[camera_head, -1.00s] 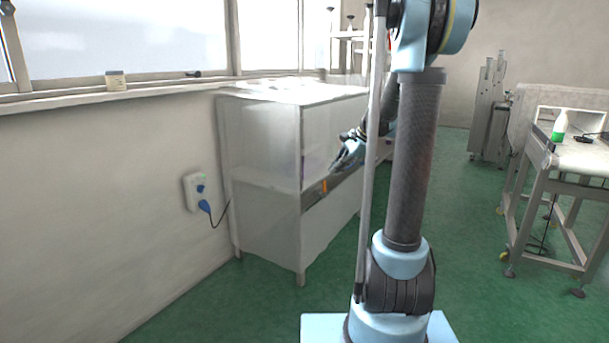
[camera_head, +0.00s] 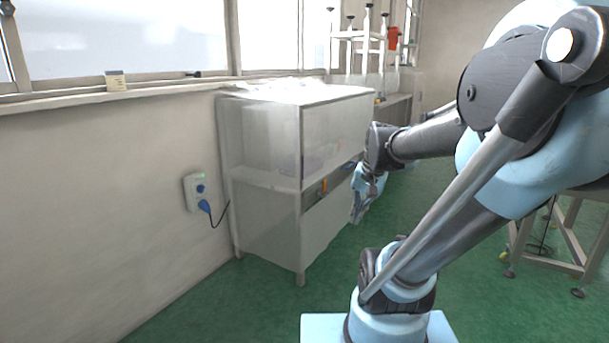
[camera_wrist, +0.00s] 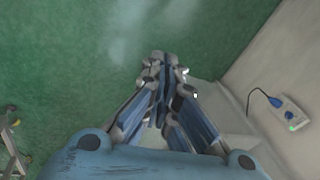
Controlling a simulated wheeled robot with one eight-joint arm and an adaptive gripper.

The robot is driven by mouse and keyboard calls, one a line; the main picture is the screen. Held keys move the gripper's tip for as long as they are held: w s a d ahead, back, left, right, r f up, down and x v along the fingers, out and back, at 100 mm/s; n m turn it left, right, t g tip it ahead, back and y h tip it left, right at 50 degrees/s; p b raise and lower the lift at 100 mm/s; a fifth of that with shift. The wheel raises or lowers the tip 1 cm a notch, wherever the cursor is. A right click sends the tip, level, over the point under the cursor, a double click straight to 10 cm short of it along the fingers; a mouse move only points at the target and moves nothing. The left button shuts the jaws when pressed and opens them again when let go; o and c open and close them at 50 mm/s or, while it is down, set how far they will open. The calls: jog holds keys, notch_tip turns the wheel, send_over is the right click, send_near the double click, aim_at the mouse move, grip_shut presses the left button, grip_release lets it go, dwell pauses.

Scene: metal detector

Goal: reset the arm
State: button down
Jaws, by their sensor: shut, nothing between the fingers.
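My gripper (camera_head: 358,213) hangs from the bent arm in the head view, pointing down beside the right front of the white cabinet (camera_head: 265,225). In the wrist view its fingers (camera_wrist: 160,70) come together at their tips over the green floor, with nothing between them. The gripper looks empty and shut. In the head view my arm is folded, with its elbow raised at the right of the picture. I cannot tell whether the gripper is close to the cabinet, and I see no contact.
A wall socket (camera_head: 195,190) with a blue plug is left of the cabinet and also shows in the wrist view (camera_wrist: 289,113). A metal-framed table (camera_head: 560,240) stands at the right, partly hidden by my arm. Green floor (camera_head: 240,305) is open in front of the cabinet.

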jog(key=s+d+f+n+h, duration=0.2)
jog(key=s+f, duration=0.4)
jog(key=s, duration=0.3)
jog(key=shift+d+f+n, duration=0.35)
jog(key=shift+d+n, duration=0.35)
jog(key=shift+n, duration=0.5)
